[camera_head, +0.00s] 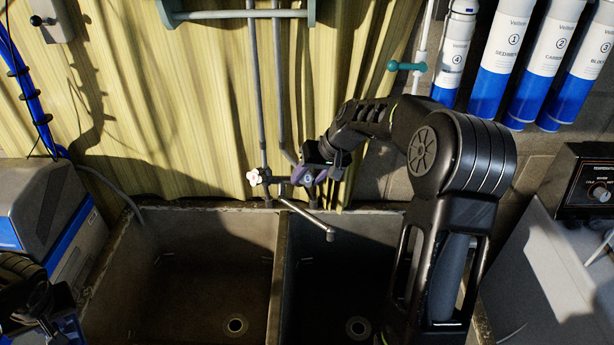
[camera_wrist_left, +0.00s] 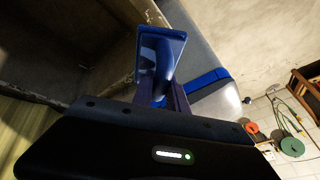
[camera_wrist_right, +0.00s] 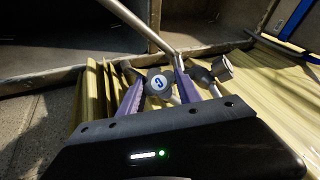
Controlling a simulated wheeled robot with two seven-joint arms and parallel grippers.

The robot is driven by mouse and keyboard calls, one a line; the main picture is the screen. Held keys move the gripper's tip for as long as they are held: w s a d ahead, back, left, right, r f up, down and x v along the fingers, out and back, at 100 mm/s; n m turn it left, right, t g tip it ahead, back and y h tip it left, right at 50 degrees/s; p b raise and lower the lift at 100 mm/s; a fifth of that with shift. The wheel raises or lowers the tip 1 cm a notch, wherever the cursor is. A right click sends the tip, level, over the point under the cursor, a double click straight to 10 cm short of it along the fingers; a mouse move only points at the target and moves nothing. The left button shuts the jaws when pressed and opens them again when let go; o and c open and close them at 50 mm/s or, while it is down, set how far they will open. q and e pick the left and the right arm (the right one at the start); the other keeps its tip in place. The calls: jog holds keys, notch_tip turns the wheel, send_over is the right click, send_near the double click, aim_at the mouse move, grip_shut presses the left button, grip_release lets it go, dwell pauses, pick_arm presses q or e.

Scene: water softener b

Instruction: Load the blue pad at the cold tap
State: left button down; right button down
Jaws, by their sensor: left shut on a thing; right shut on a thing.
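The tap (camera_head: 300,205) stands at the back of the twin sink, its spout angled forward over the right basin. My right gripper (camera_head: 312,178) is at the tap's right-hand handle. In the right wrist view its purple fingers (camera_wrist_right: 157,92) are shut on the cold tap handle (camera_wrist_right: 158,82), a round knob with a blue "C" disc. The other tap handle (camera_head: 254,177), pale and lobed, is to its left. My left gripper (camera_wrist_left: 161,98) is shut on a blue flat rectangular piece (camera_wrist_left: 160,52) with a raised rim. I cannot tell whether this is the blue pad.
The two sink basins (camera_head: 200,285) look empty, with a divider between them. A grey and blue box (camera_head: 50,225) stands at the left. Blue and white filter canisters (camera_head: 505,60) hang at the upper right. A control box (camera_head: 585,180) sits at the right.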

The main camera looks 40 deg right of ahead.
pick_arm(q)
jog(key=shift+f+b, duration=0.35)
pick_arm(e)
jog(key=shift+a+n+h, duration=0.1)
jog(key=shift+n+h, duration=0.4)
jog(key=shift+n, duration=0.2)
pick_arm(q)
jog(key=shift+f, duration=0.2)
pick_arm(e)
jog(key=shift+n+g+h, duration=0.3)
jog(key=shift+n+h, duration=0.2)
jog(key=c, duration=0.8)
grip_release()
jog(key=shift+c, duration=0.2)
jog(key=shift+r, duration=0.15)
pick_arm(q)
notch_tip(320, 180, down, 2)
jog(key=shift+b, duration=1.2)
pick_arm(e)
jog(key=v, duration=1.1)
jog(key=shift+s+r, duration=0.2)
jog(key=shift+r, duration=0.15)
pick_arm(q)
jog(key=shift+s, duration=0.1)
pick_arm(e)
jog(key=shift+s, duration=0.1)
